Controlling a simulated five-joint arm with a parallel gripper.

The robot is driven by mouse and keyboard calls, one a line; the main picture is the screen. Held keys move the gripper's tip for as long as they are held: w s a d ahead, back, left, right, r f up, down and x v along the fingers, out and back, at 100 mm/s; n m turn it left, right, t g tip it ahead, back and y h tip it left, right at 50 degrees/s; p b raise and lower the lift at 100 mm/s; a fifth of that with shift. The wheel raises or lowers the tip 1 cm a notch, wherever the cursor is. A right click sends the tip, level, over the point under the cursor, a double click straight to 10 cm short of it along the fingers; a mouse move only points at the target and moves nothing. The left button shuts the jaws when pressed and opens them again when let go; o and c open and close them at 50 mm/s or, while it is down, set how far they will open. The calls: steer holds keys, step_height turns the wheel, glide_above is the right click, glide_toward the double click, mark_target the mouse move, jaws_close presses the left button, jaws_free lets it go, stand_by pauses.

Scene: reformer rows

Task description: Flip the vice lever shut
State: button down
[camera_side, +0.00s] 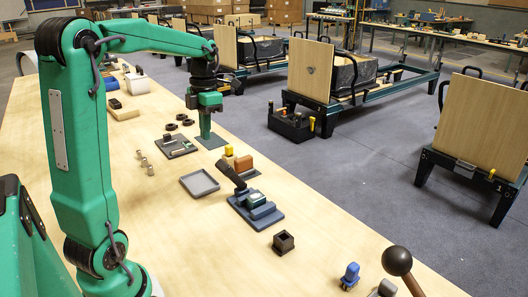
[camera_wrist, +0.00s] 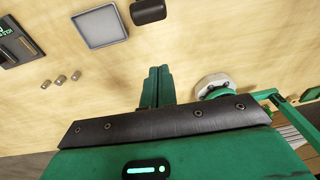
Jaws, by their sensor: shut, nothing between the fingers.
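The vice (camera_side: 270,219) is a blue-grey base with blue blocks on the table, right of and nearer than my gripper in the side view. Its dark lever (camera_side: 232,175) stands tilted up, leaning up and to the left. A dark rounded piece (camera_wrist: 148,11) at the top edge of the wrist view looks like the lever's grip; the rest of the vice is out of that view. My gripper (camera_side: 206,134) points down, apart from the lever and farther back. Its green fingers (camera_wrist: 156,84) are together and empty. Whether the fingertips touch the table is unclear.
A shallow grey tray (camera_side: 199,183) lies left of the vice; it also shows in the wrist view (camera_wrist: 124,36). Orange (camera_side: 243,164) and yellow blocks are behind the lever. A dark square block (camera_side: 283,242) sits nearer.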

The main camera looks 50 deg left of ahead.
mark_target(221, 166)
step_height(221, 166, down, 10)
steer(key=w, duration=0.2)
steer(key=shift+w+f, duration=0.25)
steer(key=shift+w, duration=0.05)
stand_by(0.4)
steer(key=shift+w+r, duration=0.3)
steer(key=shift+w, duration=0.3)
stand_by(0.4)
steer(key=shift+w+r, duration=0.3)
steer(key=shift+w, duration=0.4)
steer(key=w, duration=1.1)
steer(key=shift+w+f, duration=0.25)
steer(key=shift+r, duration=0.25)
